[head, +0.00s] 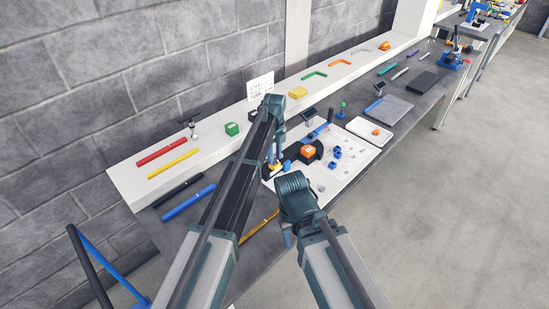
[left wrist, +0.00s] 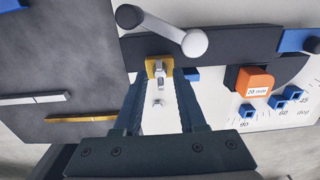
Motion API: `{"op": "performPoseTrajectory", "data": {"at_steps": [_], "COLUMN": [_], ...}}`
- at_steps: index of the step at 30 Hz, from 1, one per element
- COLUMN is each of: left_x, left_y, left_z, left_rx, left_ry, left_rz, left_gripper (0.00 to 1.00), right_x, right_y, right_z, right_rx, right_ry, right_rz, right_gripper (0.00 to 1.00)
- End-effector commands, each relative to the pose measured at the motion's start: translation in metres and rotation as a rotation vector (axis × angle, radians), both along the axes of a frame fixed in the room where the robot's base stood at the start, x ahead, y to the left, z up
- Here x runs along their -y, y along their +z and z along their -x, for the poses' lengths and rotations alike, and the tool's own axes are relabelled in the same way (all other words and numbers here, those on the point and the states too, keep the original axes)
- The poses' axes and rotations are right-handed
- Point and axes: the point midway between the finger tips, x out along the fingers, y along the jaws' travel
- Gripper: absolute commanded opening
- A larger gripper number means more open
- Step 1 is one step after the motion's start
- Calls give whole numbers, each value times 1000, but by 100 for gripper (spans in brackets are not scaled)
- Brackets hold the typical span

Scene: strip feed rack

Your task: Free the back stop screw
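In the left wrist view, a yellow block (left wrist: 152,66) sits at the edge of a dark bar (left wrist: 225,46), with a small metal screw-like part (left wrist: 160,70) on it. I take this for the back stop screw, but no label confirms it. My left gripper (left wrist: 160,88) is open, its two fingers apart on either side just below the yellow block; I cannot tell whether they touch it. A grey lever with a round knob (left wrist: 194,43) crosses above. In the head view, my left gripper (head: 274,160) points down at the fixture.
An orange block (left wrist: 254,83) and small blue blocks (left wrist: 277,103) lie by a printed angle scale. A white tray (head: 358,126) stands farther right. Coloured strips, including a red one (head: 162,152), lie on the white shelf. Blue and black bars lie on the bench at left.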

Motion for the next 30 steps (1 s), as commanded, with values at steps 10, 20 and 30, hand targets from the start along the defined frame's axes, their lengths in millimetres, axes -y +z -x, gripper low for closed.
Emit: {"op": "performPoseTrajectory", "data": {"at_steps": [10,20,30], "left_x": [0,0,0], "left_y": [0,0,0], "left_z": [0,0,0], "left_rx": [0,0,0], "left_ry": [0,3,138], "left_rz": [0,0,0], "left_gripper": [0,0,0], "right_x": [0,0,0], "right_y": [1,0,0], "right_z": [0,0,0], "right_rx": [0,0,0], "right_ry": [0,0,0], "right_rz": [0,0,0], "right_gripper": [50,50,50]}}
